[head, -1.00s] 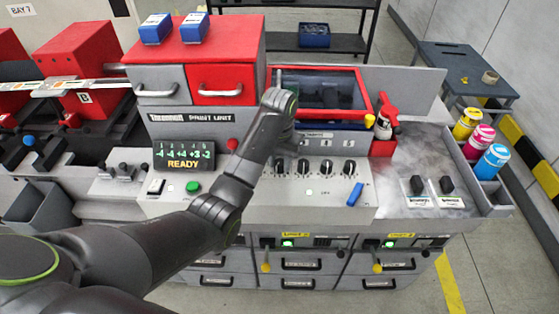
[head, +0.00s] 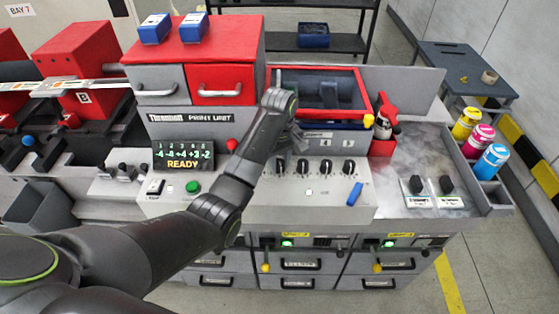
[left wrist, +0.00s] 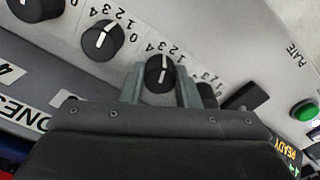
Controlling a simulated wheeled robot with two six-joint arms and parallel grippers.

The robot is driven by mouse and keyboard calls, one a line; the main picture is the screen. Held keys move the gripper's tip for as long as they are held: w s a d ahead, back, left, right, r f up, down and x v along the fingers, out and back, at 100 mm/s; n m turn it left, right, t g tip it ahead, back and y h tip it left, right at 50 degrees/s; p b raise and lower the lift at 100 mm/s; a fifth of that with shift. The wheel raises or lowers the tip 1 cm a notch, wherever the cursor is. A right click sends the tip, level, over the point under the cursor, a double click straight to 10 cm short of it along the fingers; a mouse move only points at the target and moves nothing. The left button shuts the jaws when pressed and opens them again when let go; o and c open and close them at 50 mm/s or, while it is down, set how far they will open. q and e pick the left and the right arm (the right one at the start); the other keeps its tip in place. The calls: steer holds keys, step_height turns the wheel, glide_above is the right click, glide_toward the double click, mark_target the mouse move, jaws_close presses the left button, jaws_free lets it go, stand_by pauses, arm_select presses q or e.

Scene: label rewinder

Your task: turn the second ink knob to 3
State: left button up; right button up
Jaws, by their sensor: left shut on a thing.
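A row of black ink knobs with white pointer lines runs along the grey front panel (head: 240,200) of the print unit. In the left wrist view, my left gripper (left wrist: 160,84) has one finger on each side of the second ink knob (left wrist: 160,72) and is shut on it. Its pointer is near the middle of its 0 to 4 scale; the exact number is hard to read. A neighbouring knob (left wrist: 205,94) is partly hidden by a finger, and another knob (left wrist: 103,40) is clear on the other side. In the head view my forearm hides part of the row. My right gripper is out of view.
The display (head: 183,156) reads READY under a row of small numbers. A green button (head: 193,187) and a blue lever (head: 355,193) are on the panel. A red-framed window (head: 320,92) is above the knobs. A red spray bottle (head: 387,115) stands to the right.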

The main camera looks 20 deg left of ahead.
arm_select(q)
steer(key=shift+n, duration=1)
steer(key=o, duration=1)
steer(key=shift+c, duration=0.2)
